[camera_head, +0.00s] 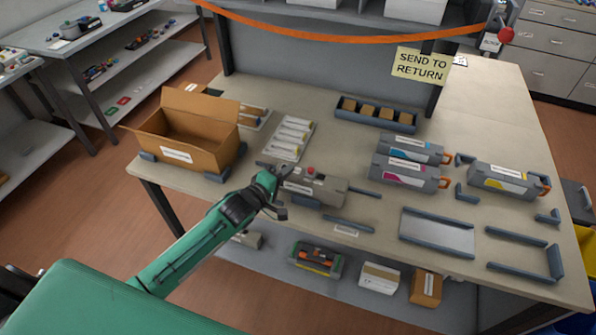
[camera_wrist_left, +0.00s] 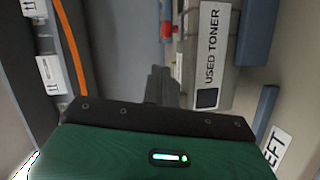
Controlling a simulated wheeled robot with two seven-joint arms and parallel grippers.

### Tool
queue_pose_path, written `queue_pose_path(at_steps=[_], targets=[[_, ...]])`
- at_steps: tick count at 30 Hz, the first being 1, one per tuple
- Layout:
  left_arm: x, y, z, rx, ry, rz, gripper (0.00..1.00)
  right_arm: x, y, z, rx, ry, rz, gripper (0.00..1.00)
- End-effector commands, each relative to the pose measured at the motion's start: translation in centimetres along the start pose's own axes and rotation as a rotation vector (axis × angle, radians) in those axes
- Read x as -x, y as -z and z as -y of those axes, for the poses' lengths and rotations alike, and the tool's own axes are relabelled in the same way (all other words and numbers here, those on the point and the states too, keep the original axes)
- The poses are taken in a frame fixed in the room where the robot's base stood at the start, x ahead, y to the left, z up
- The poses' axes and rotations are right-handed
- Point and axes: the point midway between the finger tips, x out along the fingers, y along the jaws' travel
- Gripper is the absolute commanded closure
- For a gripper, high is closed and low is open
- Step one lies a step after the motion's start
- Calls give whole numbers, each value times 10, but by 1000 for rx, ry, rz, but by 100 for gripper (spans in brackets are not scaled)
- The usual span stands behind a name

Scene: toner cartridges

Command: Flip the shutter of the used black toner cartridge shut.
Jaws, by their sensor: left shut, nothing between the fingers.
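The used black toner cartridge (camera_head: 322,190) is a grey block lying near the front edge of the table, with a red knob on its top. In the left wrist view its side (camera_wrist_left: 228,80) bears a label reading USED TONER with a black square, and a red part shows beside the fingertips. My left gripper (camera_head: 274,193) is at the cartridge's left end. Its fingers (camera_wrist_left: 161,82) are shut and empty, close beside the cartridge; I cannot tell whether they touch it. The shutter's position is not clear. My right gripper is not in view.
An open cardboard box (camera_head: 188,135) stands at the left. White packs (camera_head: 290,138) lie behind the cartridge. Cyan (camera_head: 412,149), magenta (camera_head: 408,174) and yellow (camera_head: 505,181) cartridges stand at the right. Grey rails (camera_head: 348,224) border the work spot, and an orange strap (camera_head: 330,38) hangs behind.

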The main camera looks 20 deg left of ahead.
Motion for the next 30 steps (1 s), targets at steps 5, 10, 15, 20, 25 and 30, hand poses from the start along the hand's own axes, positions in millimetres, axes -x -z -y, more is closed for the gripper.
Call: queue_pose_path(at_steps=[5,10,15,20,25,30], targets=[[-16,-20,-1,5,1,2,100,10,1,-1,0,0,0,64],[-22,-26,0,5,2,2,100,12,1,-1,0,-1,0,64],[-23,-27,1,4,1,2,100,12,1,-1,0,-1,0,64],[-23,-27,1,4,1,2,100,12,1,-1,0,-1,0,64],[-26,-39,-2,9,0,3,100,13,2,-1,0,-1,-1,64],[-32,-56,-6,7,-1,1,100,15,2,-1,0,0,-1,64]])
